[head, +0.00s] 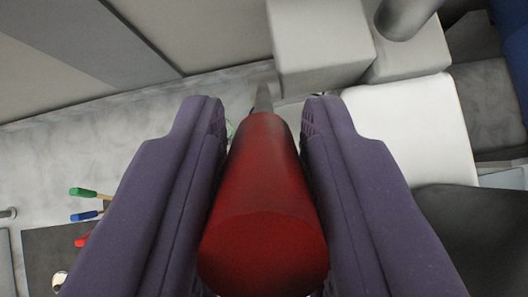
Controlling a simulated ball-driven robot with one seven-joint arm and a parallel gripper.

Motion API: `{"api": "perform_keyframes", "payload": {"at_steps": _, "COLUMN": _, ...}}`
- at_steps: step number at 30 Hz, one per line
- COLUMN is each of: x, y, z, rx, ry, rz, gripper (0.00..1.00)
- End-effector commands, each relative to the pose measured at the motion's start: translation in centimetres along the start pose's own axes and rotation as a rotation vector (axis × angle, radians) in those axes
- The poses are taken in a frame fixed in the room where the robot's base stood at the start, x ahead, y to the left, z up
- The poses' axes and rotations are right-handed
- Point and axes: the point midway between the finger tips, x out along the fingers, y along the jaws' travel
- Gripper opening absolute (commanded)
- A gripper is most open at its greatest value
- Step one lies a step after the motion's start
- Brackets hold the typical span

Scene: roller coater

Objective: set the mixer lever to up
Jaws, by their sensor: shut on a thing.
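A red cylindrical handle (265,205), which I take to be the mixer lever, fills the middle of the head view. It tapers away from me to a thin grey shaft (264,98). My gripper (264,112) has its two purple fingers on either side of the red handle and is shut on it. What the shaft joins at its far end is hard to make out. The lever's setting cannot be told from this view.
Grey box-shaped housings (320,48) stand just beyond the fingers, with a white panel (425,125) at right. Small green, blue and red handles (88,215) lie at left near a dark grey panel (50,255). A pale grey surface (60,160) is open at left.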

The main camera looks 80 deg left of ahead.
Motion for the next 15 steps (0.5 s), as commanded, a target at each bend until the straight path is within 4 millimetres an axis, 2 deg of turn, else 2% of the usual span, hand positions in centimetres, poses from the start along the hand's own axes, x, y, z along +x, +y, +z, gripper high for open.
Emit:
{"api": "perform_keyframes", "payload": {"at_steps": 1, "x": -0.36, "y": -0.3, "z": -0.95, "rx": -0.003, "ry": -0.022, "rz": 0.003, "gripper": 0.0}}
{"api": "perform_keyframes", "payload": {"at_steps": 3, "x": -0.2, "y": -0.31, "z": -1.28, "rx": -0.004, "ry": -0.054, "rz": 0.01, "gripper": 0.0}}
{"api": "perform_keyframes", "payload": {"at_steps": 15, "x": 0.51, "y": -0.44, "z": -1.74, "rx": -0.008, "ry": -0.133, "rz": 0.025, "gripper": 0.0}}
